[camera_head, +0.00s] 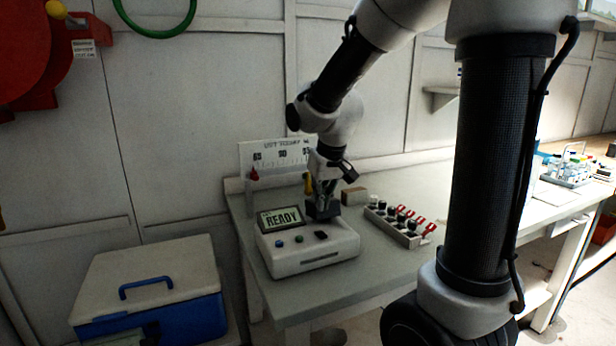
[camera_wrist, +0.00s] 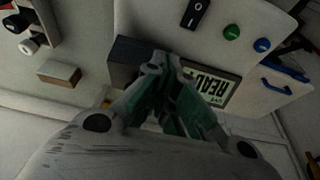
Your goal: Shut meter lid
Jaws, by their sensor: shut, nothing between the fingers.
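The meter (camera_head: 312,256) is a white box at the near end of the bench. Its display (camera_head: 281,218) reads READY, with small buttons and a black switch in front. A dark block (camera_head: 321,211), which looks like the lid part, sits at the meter's back right beside the display. My gripper (camera_head: 324,196) points down at this block, shut and empty. In the wrist view my fingertips (camera_wrist: 163,62) are at the edge of the dark block (camera_wrist: 127,57), between it and the display (camera_wrist: 208,86). I cannot tell whether they touch it, or the lid's exact angle.
A rack of vials (camera_head: 400,226) with red-topped pieces stands right of the meter, and a small brown box (camera_head: 354,196) behind it. A printed panel (camera_head: 272,156) stands at the back. A blue cooler (camera_head: 150,290) with a pale lid stands left of the bench.

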